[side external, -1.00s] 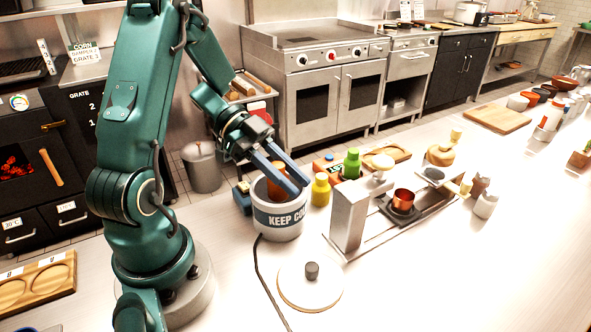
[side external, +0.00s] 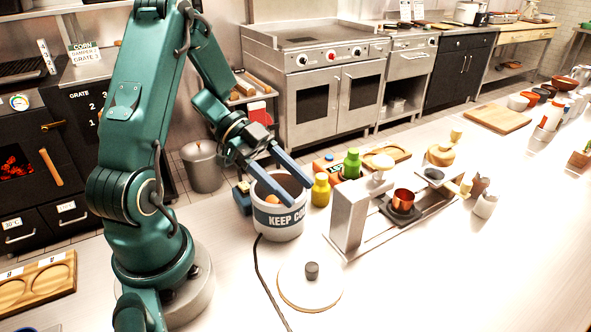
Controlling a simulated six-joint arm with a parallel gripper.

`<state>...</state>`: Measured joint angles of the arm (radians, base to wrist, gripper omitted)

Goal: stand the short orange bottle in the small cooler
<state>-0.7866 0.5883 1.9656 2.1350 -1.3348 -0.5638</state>
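The small cooler (side external: 279,219) is a round white tub with a dark band reading "KEEP CO…", open at the top. The short orange bottle (side external: 272,199) is inside it, with only its rounded orange top showing below the rim. Its lower part is hidden by the cooler wall, so I cannot tell whether it stands upright. My gripper (side external: 298,193) is above the cooler with its two blue fingers spread wide apart. One finger passes over the cooler's mouth near the bottle; the other is at the right rim. Nothing is held between them.
The cooler's lid (side external: 310,284) lies on the counter in front. A yellow bottle (side external: 321,190) and a green bottle (side external: 352,163) stand just right of the cooler. A dark cable runs along the counter.

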